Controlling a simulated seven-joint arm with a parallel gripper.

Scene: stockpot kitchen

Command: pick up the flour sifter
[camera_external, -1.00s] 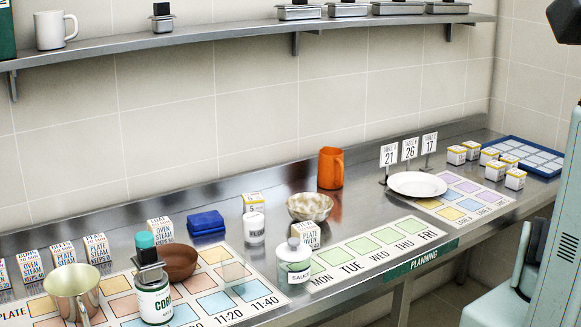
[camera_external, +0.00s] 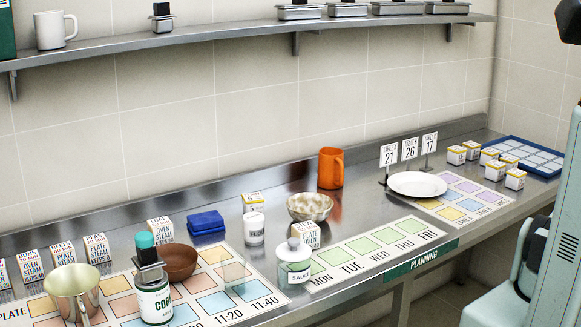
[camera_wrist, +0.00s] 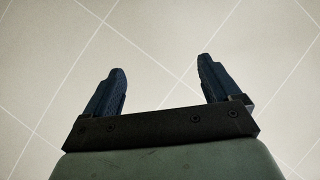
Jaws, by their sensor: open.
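An orange upright vessel with a side handle (camera_external: 331,168) stands at the back of the steel counter, against the wall side. It looks most like the flour sifter, but I cannot be sure. A tapered metal vessel (camera_external: 73,291) stands at the front left of the counter. My gripper (camera_wrist: 162,68) shows in the wrist view with its two dark blue fingers wide apart and nothing between them. Only tiles show beyond the fingers. The fingers are out of the external view, where only parts of my arm show at the right edge.
A shelf (camera_external: 230,28) runs above the counter.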

